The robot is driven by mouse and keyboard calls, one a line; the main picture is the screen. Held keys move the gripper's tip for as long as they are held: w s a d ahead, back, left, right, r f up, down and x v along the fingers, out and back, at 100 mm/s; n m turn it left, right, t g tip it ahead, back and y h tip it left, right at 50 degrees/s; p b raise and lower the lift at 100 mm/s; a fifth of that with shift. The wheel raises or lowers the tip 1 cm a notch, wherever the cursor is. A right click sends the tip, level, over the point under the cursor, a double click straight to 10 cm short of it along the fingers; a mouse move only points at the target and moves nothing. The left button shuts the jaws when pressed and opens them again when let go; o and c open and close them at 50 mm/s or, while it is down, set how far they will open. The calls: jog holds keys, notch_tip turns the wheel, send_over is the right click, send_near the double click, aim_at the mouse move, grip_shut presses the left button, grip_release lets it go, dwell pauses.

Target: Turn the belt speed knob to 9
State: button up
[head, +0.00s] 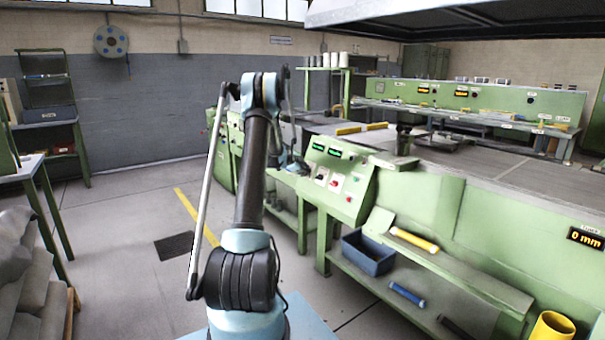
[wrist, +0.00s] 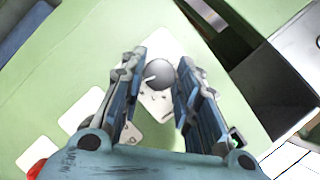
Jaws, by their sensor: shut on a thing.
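In the wrist view a round dark grey knob (wrist: 160,73) sits on a white label plate (wrist: 155,101) on a green panel. A small light mark shows at the knob's lower left edge; the scale marks are too small to read. My gripper (wrist: 160,76) has one finger on each side of the knob and is shut on it. No label naming the knob is readable. In the head view my arm rises in front of the machines and its end is mostly hidden, left of a green control panel (head: 338,180) with lit displays.
More white plates (wrist: 85,112) and a red button (wrist: 37,169) lie at lower left in the wrist view. A grey metal part (wrist: 287,62) stands at right. In the head view a blue bin (head: 368,254) and yellow tube (head: 414,240) are right; floor is open at left.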

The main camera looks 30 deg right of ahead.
jog(key=o, duration=1.1)
jog(key=shift+f, duration=0.1)
jog(key=shift+c, duration=0.2)
jog(key=shift+a, duration=0.1)
jog(key=v, duration=1.2)
jog(key=shift+w+f, duration=0.1)
